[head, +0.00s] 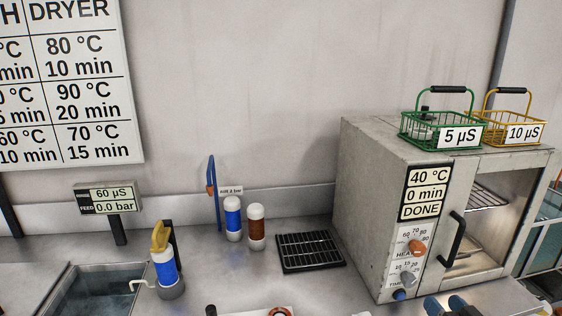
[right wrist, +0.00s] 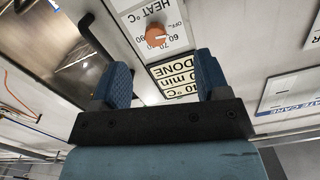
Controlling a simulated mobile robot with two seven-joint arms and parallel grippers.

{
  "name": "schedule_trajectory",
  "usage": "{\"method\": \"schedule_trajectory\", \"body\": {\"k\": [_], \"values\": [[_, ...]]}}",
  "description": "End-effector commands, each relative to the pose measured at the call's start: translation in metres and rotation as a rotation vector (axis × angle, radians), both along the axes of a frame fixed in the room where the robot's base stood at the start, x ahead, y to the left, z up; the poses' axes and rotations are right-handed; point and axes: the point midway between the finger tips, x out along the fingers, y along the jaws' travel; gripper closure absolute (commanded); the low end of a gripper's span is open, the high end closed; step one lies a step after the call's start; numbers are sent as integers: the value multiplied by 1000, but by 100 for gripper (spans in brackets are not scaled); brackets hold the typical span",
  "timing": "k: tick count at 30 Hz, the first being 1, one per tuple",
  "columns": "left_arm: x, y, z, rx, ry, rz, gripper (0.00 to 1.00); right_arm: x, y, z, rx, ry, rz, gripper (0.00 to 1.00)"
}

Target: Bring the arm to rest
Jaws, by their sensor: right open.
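My right gripper (head: 446,305) shows at the bottom edge of the head view, in front of the dryer (head: 380,200). In the right wrist view its two blue fingers stand apart (right wrist: 162,80) with nothing between them. Beyond them are the dryer's orange heat knob (right wrist: 156,36) and its display (right wrist: 178,78), seen upside down. In the head view the display reads 40 °C, 0 min, DONE. The gripper appears apart from the panel. My left gripper is not in view.
A green basket (head: 440,130) marked 5 µS and a yellow basket (head: 510,130) marked 10 µS stand on the dryer. A black rack (head: 310,252), blue and brown cartridges and a sink (head: 105,285) are on the bench. The dryer's black handle (head: 453,238) sticks out.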

Motion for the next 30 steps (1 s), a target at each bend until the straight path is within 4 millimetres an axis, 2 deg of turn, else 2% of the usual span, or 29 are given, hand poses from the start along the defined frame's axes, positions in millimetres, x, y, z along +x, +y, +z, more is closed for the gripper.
{"method": "schedule_trajectory", "body": {"k": [1,5,7,9,12,15,19,30], "values": [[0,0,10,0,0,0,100,-15,19,-16,-13,49,14,31],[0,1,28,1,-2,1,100,-68,77,-65,-90,188,66,31],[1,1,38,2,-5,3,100,-101,111,-87,-134,261,101,31],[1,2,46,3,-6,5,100,-134,142,-104,-173,326,138,31],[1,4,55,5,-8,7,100,-174,180,-118,-221,397,184,31],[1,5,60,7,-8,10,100,-202,206,-126,-255,445,221,31],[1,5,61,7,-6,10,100,-220,223,-130,-277,471,243,31],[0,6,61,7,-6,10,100,-221,224,-130,-279,473,245,31]]}}
